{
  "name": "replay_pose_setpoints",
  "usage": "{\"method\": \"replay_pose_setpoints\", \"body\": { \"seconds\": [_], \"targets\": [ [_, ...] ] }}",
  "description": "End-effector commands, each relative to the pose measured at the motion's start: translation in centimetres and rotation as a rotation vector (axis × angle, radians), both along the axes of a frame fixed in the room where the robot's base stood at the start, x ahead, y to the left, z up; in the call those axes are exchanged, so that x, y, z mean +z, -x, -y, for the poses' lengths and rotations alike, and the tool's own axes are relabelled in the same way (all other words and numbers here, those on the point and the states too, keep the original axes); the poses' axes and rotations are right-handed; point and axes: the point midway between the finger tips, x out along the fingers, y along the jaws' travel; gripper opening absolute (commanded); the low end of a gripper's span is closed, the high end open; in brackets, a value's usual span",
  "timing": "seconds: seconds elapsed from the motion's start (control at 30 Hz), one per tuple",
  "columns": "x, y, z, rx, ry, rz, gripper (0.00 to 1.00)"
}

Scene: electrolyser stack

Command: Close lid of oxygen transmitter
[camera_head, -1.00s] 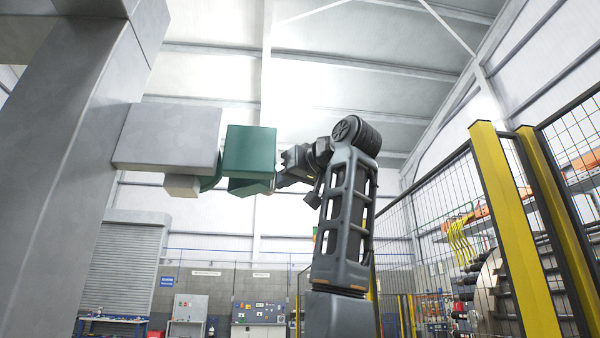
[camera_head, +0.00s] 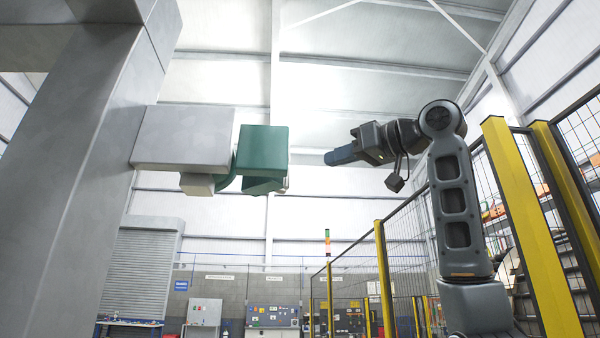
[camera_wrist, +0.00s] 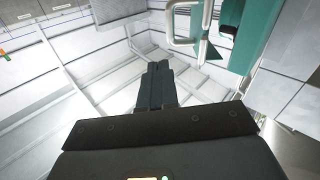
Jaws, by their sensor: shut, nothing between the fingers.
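The oxygen transmitter seems to be the green box (camera_head: 262,152) on the end of a grey block. A slanted darker green piece (camera_head: 262,186) shows beneath it and may be the lid; I cannot tell how far it is open. My gripper (camera_head: 335,158) is shut and empty, pointing left toward the green box with a clear gap between them. In the wrist view my shut fingers (camera_wrist: 158,68) point up the picture, and the green body (camera_wrist: 252,45) stands at upper right, with a pale bent tube (camera_wrist: 171,30) beside it.
A grey block (camera_head: 183,137) joins the green box to a large grey column (camera_head: 70,190) at left. Yellow posts (camera_head: 522,220) and mesh fencing stand at right, near my arm. Open air lies between my gripper and the green box.

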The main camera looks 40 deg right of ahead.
Motion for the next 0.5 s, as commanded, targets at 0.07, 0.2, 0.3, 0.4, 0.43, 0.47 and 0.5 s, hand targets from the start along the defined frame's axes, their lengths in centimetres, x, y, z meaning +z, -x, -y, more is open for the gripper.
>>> {"method": "replay_pose_setpoints", "body": {
  "seconds": [0.07, 0.2, 0.3, 0.4, 0.43, 0.47, 0.5],
  "targets": [
    [-0.4, 1.2, 1.0, 0.043, -0.011, -0.018, 0.0],
    [-1.1, 3.0, 1.6, 0.127, -0.054, -0.05, 0.0],
    [-1.5, 3.9, 1.8, 0.166, -0.08, -0.066, 0.0],
    [-1.7, 4.3, 1.9, 0.186, -0.096, -0.074, 0.0],
    [-1.7, 4.2, 1.8, 0.19, -0.098, -0.075, 0.0],
    [-1.7, 4.1, 1.8, 0.192, -0.1, -0.076, 0.0],
    [-1.6, 3.9, 1.7, 0.194, -0.101, -0.076, 0.0]
  ]
}}
